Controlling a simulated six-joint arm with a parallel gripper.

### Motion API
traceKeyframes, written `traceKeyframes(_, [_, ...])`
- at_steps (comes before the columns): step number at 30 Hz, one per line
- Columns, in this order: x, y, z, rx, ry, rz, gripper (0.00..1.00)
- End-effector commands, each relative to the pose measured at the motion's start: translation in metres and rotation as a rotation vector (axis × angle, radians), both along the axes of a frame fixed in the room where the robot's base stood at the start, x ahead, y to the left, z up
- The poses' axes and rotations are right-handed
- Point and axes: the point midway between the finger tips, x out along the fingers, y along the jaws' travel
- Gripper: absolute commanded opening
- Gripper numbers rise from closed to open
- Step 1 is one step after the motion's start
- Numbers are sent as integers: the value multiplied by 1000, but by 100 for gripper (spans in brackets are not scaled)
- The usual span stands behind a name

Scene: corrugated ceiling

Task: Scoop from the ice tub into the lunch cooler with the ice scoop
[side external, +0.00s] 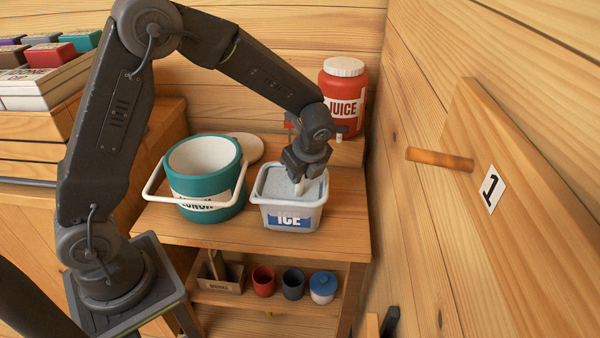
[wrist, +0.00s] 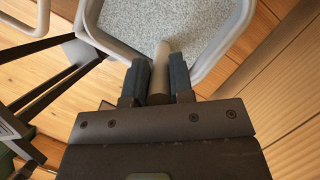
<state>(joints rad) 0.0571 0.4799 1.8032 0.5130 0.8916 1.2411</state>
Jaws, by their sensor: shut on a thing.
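The ice tub (side external: 291,217) is a pale square container labelled ICE on the right part of the wooden table; grainy ice fills it. My gripper (side external: 299,177) is over the tub, pointing down, and is shut on the light handle of the ice scoop (wrist: 159,72). The scoop's bowl is not visible; it appears hidden in the ice. In the wrist view the tub's rim (wrist: 238,25) frames the grey ice. The lunch cooler (side external: 206,190) is a round teal tub with a white inside, open, left of the ice tub. Its inside looks empty from here.
The cooler's white handle (side external: 153,181) sticks out around its front. A round pale lid (side external: 246,147) lies behind it. A red juice jug (side external: 343,95) stands at the back right. A wooden wall with a peg (side external: 440,159) is on the right. Cups (side external: 263,280) sit on the lower shelf.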

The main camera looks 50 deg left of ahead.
Motion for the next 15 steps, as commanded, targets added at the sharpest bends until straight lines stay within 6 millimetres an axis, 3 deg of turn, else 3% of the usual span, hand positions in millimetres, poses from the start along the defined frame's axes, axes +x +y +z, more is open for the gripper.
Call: traceKeyframes(15, [1,0,38,0,-4,-1,0])
